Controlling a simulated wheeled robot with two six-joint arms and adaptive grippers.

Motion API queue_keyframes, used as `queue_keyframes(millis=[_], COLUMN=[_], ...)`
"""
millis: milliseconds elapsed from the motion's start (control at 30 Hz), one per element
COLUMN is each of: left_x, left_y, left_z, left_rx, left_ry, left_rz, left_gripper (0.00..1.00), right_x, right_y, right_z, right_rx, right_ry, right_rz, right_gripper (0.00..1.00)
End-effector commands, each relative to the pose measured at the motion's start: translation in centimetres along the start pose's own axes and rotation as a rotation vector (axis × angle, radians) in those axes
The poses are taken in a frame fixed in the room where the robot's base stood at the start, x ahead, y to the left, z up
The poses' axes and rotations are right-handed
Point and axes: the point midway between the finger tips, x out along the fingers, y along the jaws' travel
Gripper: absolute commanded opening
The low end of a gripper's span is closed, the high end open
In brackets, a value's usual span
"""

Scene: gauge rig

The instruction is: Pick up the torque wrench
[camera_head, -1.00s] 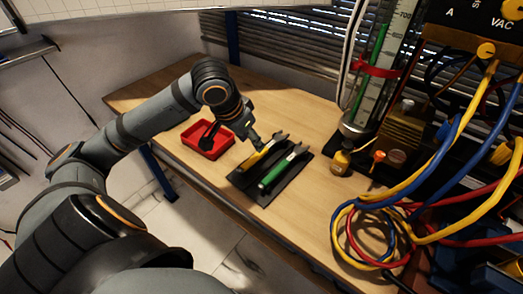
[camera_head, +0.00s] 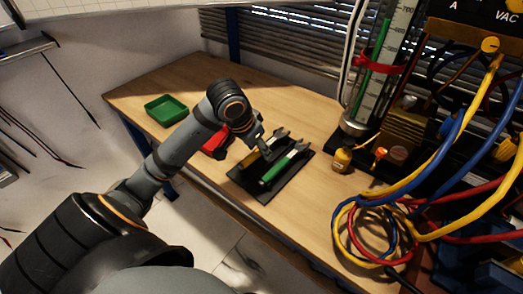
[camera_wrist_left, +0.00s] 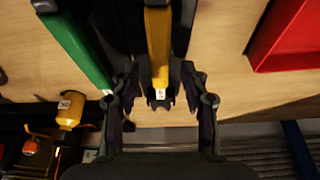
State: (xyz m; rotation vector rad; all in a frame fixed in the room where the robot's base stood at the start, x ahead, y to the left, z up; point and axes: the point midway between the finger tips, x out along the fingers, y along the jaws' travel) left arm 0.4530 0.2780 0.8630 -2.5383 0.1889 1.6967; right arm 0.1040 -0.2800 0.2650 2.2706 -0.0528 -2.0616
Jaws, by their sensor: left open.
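Two wrenches lie side by side on a black mat (camera_head: 243,186). One is a yellow-handled wrench (camera_head: 251,158); the other is a green-handled wrench (camera_head: 276,172). Which one is the torque wrench cannot be told. My left gripper (camera_head: 264,150) is open above the yellow wrench, near its metal head end. In the left wrist view its fingers (camera_wrist_left: 160,78) stand on either side of the yellow wrench (camera_wrist_left: 157,45), with nothing gripped. The green wrench (camera_wrist_left: 80,45) lies outside the fingers there. My right gripper is not in view.
A red tray (camera_head: 216,142) is partly hidden behind my left arm, and a green tray (camera_head: 166,110) stands farther left. A small yellow bottle (camera_head: 342,159) and coiled cables (camera_head: 372,232) are on the right. The bench front is bare.

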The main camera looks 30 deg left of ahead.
Motion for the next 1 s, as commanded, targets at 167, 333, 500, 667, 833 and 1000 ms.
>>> queue_keyframes(millis=[167, 333, 500, 667, 833, 1000], left_x=[-0.02, 0.06, 0.23, 0.4, 0.44, 0.43], left_y=[0.0, -0.01, 0.0, 0.01, 0.0, 0.0], left_z=[0.0, 0.05, 0.11, 0.18, 0.19, 0.18], left_rx=[0.0, -0.001, -0.001, -0.001, -0.001, -0.001], left_ry=[0.0, -0.001, 0.0, 0.0, 0.0, 0.0], left_rz=[0.0, 0.0, 0.0, 0.001, 0.0, 0.0], left_gripper=[0.45, 0.45, 0.45, 0.45, 0.45, 0.28], right_x=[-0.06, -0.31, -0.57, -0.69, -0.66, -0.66], right_y=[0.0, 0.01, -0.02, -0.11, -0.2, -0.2], right_z=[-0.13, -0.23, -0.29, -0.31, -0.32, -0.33], right_rx=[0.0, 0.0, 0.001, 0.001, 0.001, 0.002], right_ry=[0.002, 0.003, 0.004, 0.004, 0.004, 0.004], right_rz=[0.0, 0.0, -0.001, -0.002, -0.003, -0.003], right_gripper=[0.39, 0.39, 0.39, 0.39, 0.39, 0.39])
